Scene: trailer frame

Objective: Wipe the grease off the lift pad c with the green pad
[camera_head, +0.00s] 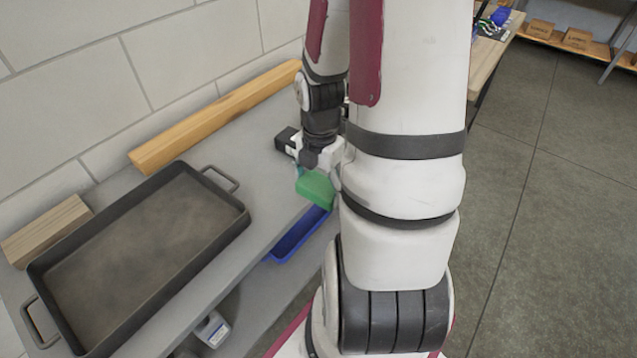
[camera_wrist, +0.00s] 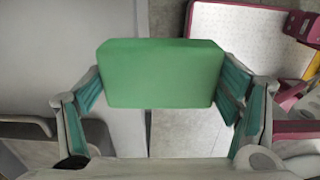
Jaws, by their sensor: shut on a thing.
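The green pad (camera_head: 316,190) is held in my gripper (camera_head: 322,165), out past the front edge of the grey bench top (camera_head: 262,138). In the wrist view the green pad (camera_wrist: 165,73) is a flat block between the two fingers (camera_wrist: 163,92), which are shut on its sides. Its lower face is hidden from both views. I cannot make out a lift pad marked c or any grease on one; my arm hides part of the bench.
A dark metal tray (camera_head: 243,222) with handles, a wooden block (camera_head: 45,230) and a long wooden beam (camera_head: 215,115) lie on the bench. A blue tray (camera_head: 297,236) and a bottle (camera_head: 212,330) are lower down. Open floor (camera_head: 560,230) lies to the right.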

